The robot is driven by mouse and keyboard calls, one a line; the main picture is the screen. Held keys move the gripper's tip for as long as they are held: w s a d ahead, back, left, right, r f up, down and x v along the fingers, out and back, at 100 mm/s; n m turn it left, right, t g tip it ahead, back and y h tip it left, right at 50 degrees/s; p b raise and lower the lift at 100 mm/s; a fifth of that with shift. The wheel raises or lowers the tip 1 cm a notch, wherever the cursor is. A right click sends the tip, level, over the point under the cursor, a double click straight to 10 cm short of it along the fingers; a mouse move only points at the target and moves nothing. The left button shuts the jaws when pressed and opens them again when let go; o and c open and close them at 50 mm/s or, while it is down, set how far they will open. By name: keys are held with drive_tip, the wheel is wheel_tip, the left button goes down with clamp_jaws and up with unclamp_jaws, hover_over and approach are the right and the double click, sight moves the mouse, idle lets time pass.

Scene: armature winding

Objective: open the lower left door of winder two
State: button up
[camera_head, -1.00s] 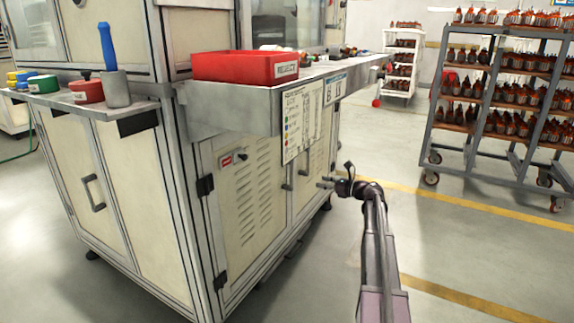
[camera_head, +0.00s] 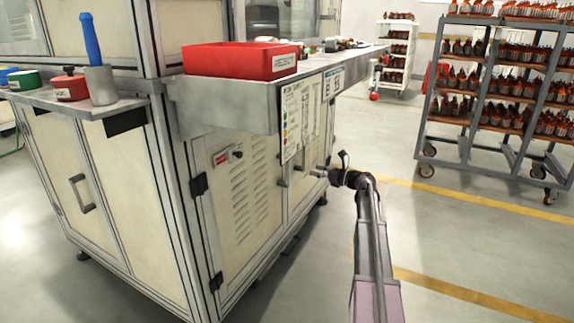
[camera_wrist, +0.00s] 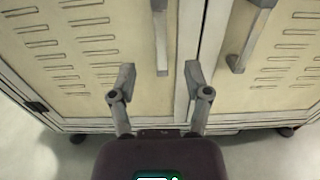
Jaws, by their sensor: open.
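The lower left door (camera_head: 243,195) of the winder is a cream louvred panel with a red label, shut, with hinges at its left edge. It also shows in the wrist view (camera_wrist: 75,50). Its grey bar handle (camera_wrist: 160,40) stands near the door's right edge; the handle also shows in the head view (camera_head: 283,172). My gripper (camera_wrist: 160,82) is open and empty, its two fingers apart, with the handle ahead of the gap between them. In the head view my gripper (camera_head: 320,172) is just right of the handle, apart from it.
The neighbouring right door (camera_wrist: 275,60) has its own handle (camera_wrist: 248,38). A grey shelf (camera_head: 220,110) with a red bin (camera_head: 240,62) and a hanging chart (camera_head: 300,115) juts out above the doors. A rack of parts (camera_head: 490,90) stands right. Floor between is clear.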

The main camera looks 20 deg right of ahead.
sight(288, 164)
drive_tip(key=x, duration=1.2)
drive_tip(key=shift+w+a, duration=0.25)
drive_tip(key=shift+a, duration=0.05)
drive_tip(key=shift+c, duration=0.2)
clamp_jaws()
